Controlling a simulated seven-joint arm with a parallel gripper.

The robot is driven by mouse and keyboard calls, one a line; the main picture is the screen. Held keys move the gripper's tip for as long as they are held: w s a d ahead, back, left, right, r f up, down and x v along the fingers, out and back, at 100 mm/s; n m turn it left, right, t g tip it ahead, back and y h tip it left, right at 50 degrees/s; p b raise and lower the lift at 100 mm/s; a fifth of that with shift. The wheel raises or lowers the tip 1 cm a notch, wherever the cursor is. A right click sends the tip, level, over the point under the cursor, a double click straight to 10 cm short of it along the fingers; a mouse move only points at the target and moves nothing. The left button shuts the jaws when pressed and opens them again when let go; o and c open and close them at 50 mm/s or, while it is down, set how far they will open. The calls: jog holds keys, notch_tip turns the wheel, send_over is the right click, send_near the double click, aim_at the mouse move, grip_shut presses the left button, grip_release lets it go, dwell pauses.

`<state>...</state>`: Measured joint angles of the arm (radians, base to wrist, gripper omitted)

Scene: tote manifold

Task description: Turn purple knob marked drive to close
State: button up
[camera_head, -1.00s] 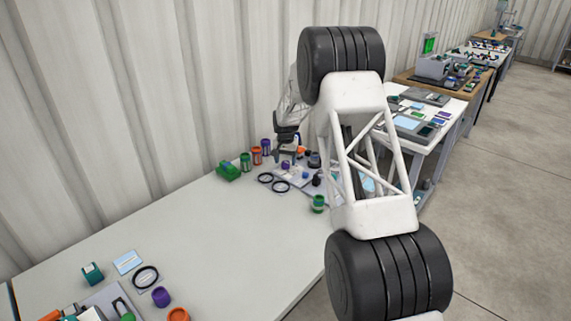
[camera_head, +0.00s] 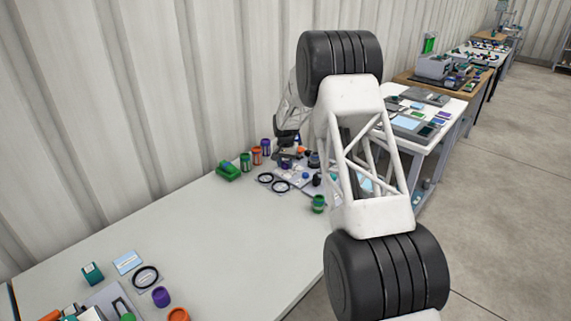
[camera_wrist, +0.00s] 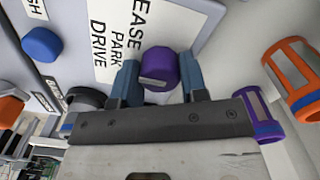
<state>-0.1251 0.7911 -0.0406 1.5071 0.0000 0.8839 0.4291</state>
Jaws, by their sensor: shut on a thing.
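The purple knob (camera_wrist: 157,68) shows in the wrist view, standing on a panel beside a white label (camera_wrist: 120,40) that reads "EASE", "PARK" and "DRIVE". My gripper (camera_wrist: 158,80) has one blue finger on each side of the knob and is shut on it. In the head view my gripper (camera_head: 287,160) is low over the panel at the far end of the table, and the knob there is mostly hidden by it.
A blue knob (camera_wrist: 42,44) sits on the panel to the left. An orange holder (camera_wrist: 292,75) and a purple holder (camera_wrist: 260,112) stand at the right. In the head view, a green block (camera_head: 228,171) and black rings (camera_head: 273,181) lie nearby. The table's near middle (camera_head: 215,235) is clear.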

aim_at(286, 162)
jog(key=shift+n, duration=0.4)
jog(key=n, duration=0.9)
dwell(0.6)
jog(key=o, duration=0.9)
jog(key=shift+r, duration=0.1)
jog(key=shift+r, duration=3.85)
